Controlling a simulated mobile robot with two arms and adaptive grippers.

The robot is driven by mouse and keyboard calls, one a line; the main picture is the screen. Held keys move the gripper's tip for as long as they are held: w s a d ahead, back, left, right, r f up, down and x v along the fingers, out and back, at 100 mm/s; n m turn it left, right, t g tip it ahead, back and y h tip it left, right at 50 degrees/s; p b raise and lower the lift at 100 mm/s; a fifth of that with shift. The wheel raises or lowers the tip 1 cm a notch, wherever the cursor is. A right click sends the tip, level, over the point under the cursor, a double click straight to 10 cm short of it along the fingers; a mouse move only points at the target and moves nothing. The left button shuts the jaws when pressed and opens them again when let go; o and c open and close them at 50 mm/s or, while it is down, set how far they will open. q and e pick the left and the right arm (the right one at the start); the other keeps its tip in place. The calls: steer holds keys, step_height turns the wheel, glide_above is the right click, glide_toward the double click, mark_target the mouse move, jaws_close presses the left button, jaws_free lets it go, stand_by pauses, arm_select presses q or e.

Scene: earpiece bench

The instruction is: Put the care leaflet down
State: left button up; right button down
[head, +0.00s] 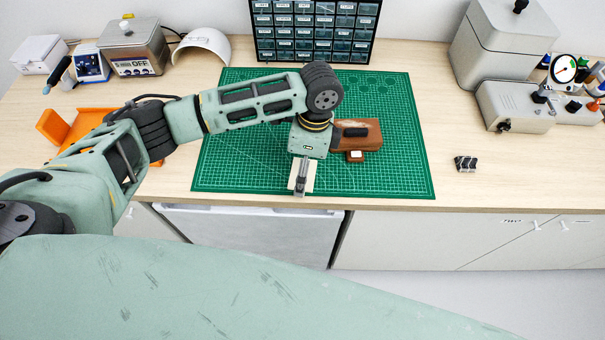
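The care leaflet (311,177) is a small pale cream piece near the front edge of the green cutting mat. My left gripper (300,184) points down at it, with a dark finger across its middle, and looks shut on it. The far finger is hidden. I cannot tell whether the leaflet touches the mat or is just above it. My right gripper is not in view.
A brown wooden block (362,133) with a small white-topped piece (355,156) stands right of the gripper. The green mat (400,170) is clear at its right. A small dark clip-like item (465,163) lies on the bench. A drawer cabinet (315,25) stands behind.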

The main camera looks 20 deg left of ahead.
arm_select(q)
steer(key=c, duration=0.9)
steer(key=shift+c, duration=1.3)
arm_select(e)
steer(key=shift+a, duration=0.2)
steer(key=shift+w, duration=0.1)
